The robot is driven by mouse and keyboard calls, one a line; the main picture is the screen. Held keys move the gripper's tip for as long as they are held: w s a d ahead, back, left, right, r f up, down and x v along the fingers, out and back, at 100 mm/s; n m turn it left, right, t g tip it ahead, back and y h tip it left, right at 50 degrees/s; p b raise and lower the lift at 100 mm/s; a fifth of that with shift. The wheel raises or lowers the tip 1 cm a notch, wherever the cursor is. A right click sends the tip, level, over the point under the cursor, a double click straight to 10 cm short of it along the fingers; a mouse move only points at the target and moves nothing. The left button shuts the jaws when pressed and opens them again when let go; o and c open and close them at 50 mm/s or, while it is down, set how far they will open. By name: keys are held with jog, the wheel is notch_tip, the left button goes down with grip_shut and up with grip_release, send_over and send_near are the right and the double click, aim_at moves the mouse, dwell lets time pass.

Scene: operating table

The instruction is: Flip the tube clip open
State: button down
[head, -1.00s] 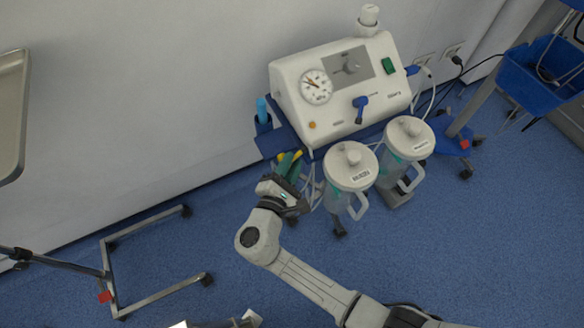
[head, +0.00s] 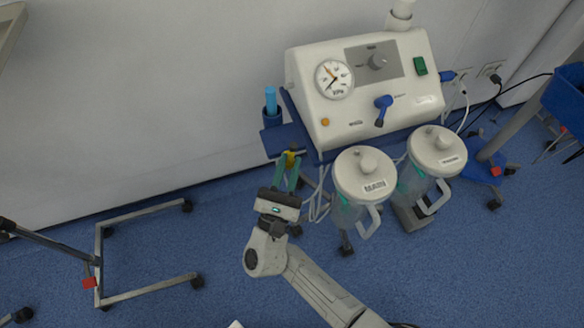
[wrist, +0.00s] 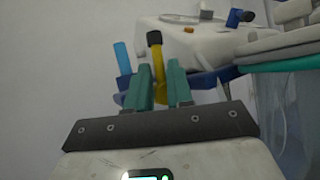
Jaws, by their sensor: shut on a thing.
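The tube clip appears to be the yellow piece (head: 291,161) at the left side of the suction unit, below its blue shelf. In the wrist view the yellow clip (wrist: 157,62) stands upright with a black top end. My gripper (head: 289,164) has its green fingers on either side of the clip, shut on it. In the wrist view my gripper (wrist: 158,80) shows the yellow part running down between both fingers. The clip's lower end is hidden by the fingers and palm, and I cannot tell whether it is open.
The white suction unit (head: 365,90) stands behind, with a gauge and blue lever. Two lidded jars (head: 362,175) (head: 437,150) hang close to the right of my gripper. A blue tube (head: 270,100) stands in a holder at left. A metal stand base (head: 150,250) is farther left; floor between is clear.

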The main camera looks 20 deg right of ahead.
jog(key=shift+f+n+t+y, duration=0.5)
jog(key=shift+n+t, duration=0.2)
jog(key=shift+n, duration=0.5)
jog(key=c, duration=1.3)
grip_release()
jog(key=shift+o, duration=0.7)
jog(key=shift+r, duration=0.1)
jog(key=b+v, duration=0.2)
jog(key=v, duration=0.9)
